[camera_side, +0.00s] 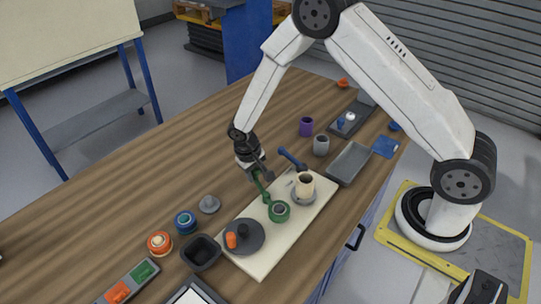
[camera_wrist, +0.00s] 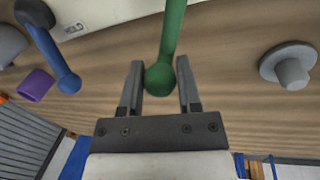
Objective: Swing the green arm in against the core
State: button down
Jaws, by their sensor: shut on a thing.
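The green arm (camera_side: 263,190) runs from a green ring-shaped roller (camera_side: 279,211) on the cream board up and left to my gripper (camera_side: 256,177). In the wrist view the arm (camera_wrist: 174,30) ends in a green ball between the two fingers of my gripper (camera_wrist: 160,70), which is shut on it. A cream cylinder (camera_side: 305,184) stands on a grey disc on the board, right of the green roller; it looks like the core. The green arm points away from it, with a clear gap. The core does not show clearly in the wrist view.
A blue arm (camera_side: 292,158) lies behind the core; it also shows in the wrist view (camera_wrist: 52,50). A dark disc (camera_side: 243,248) with orange and black pegs sits on the board's near end. A grey flanged piece (camera_side: 209,204) stands left of the board. Bare wood lies left of my gripper.

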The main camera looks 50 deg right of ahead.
jog(key=shift+w+a+n, duration=0.1)
jog(key=shift+a+n, duration=0.15)
jog(key=shift+n, duration=0.15)
jog(key=shift+w+a+n+t, duration=0.1)
jog(key=shift+a+n+t, duration=0.15)
jog(key=shift+a+n, duration=0.65)
jog(key=shift+w+a+n+t, duration=0.1)
jog(key=shift+a+n+t, duration=0.25)
jog(key=shift+n, duration=0.95)
jog(key=shift+s+a+n, duration=0.15)
jog(key=shift+a+n, duration=1)
jog(key=shift+n, duration=0.65)
jog(key=shift+a, duration=0.1)
jog(key=shift+c, duration=1.6)
grip_release()
jog(key=shift+r, duration=0.15)
jog(key=v, duration=0.7)
jog(key=shift+s+r, duration=0.25)
